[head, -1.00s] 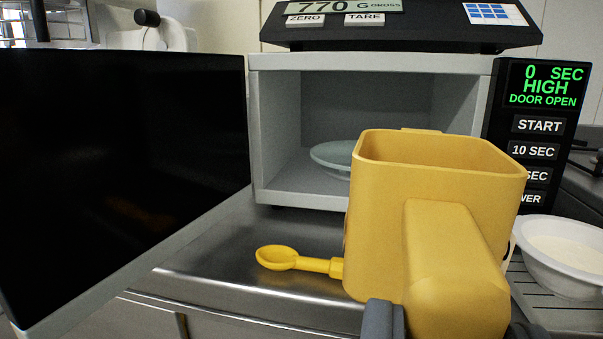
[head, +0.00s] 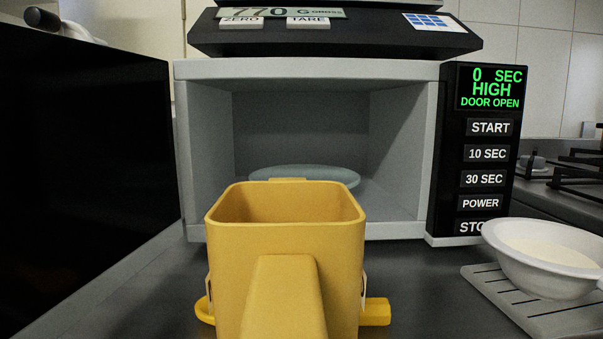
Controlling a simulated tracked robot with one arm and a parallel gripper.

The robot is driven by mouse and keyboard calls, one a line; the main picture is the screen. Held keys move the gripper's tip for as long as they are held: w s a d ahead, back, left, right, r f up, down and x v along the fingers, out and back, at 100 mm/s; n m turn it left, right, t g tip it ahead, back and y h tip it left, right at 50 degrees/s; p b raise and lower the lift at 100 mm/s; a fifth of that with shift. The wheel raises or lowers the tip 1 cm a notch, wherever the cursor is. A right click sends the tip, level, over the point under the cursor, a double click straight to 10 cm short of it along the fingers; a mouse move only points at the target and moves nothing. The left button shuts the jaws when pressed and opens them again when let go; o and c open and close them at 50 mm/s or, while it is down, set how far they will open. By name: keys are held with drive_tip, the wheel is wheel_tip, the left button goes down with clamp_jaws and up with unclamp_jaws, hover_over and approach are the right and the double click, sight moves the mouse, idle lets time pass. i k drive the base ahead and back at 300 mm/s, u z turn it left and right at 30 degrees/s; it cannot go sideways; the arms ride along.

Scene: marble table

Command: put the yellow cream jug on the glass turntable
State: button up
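The yellow cream jug (head: 240,238) is upright and centred low in the head view, with its open top up. Its thick yellow handle points toward me and runs off the bottom edge. The jug's base is cut off, so I cannot tell whether it touches the counter. The pale blue-green glass turntable (head: 305,175) lies inside the open microwave, behind the jug, and its near part is partly hidden by it. Nothing shows on its visible part.
The microwave (head: 307,68) has its dark door (head: 80,180) swung open at left and controls at right. A scale (head: 340,38) sits on top. A yellow spoon (head: 376,312) lies partly hidden behind the jug.

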sight(305, 179)
drive_tip(key=i, duration=0.9)
drive_tip(key=z, duration=0.1)
